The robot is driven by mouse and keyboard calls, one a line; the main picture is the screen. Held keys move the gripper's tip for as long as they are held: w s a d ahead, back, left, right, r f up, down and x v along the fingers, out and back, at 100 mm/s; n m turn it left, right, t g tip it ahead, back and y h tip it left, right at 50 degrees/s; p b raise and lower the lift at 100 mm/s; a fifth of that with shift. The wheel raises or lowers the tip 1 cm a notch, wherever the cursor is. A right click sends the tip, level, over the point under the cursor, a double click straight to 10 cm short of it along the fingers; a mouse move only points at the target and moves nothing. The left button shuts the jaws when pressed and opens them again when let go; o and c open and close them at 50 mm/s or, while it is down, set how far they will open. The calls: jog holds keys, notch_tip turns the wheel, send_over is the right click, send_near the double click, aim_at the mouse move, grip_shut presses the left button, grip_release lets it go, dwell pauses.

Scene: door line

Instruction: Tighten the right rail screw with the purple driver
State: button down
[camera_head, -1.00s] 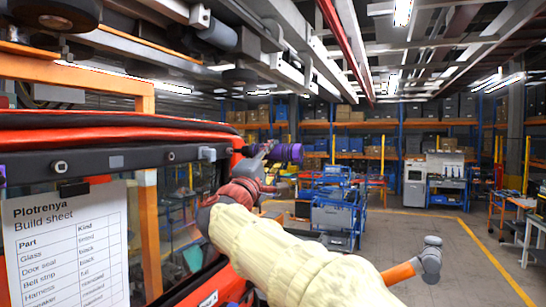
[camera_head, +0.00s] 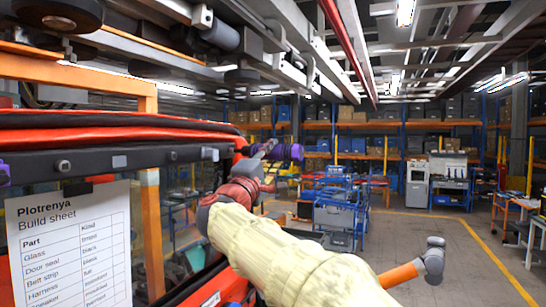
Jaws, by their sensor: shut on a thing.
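My gripper (camera_head: 268,152) is shut on the purple driver (camera_head: 286,152), beside the right end of the dark rail. The driver lies about level, its purple body sticking out to the right of the jaws. The rail (camera_head: 120,160) runs along the top of the red door. Small fasteners show on it, one at the left (camera_head: 64,166) and one further right (camera_head: 172,156). Another purple piece (camera_head: 3,173) shows at the left edge.
A build sheet (camera_head: 72,245) hangs on the door's left side. An orange post (camera_head: 151,230) stands behind the glass. Metal beams (camera_head: 250,50) hang overhead.

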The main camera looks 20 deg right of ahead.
aim_at(293, 156)
jog(key=shift+w+a+r, duration=0.15)
jog(key=shift+w+a, duration=0.15)
jog(key=shift+a, duration=0.05)
dwell(1.1)
dwell(0.5)
jog(key=shift+s+d+b, duration=0.35)
jog(key=shift+b, duration=0.4)
jog(key=shift+s+d+b, duration=1.95)
jog(key=shift+s+d, duration=0.15)
jog(key=shift+s, duration=0.05)
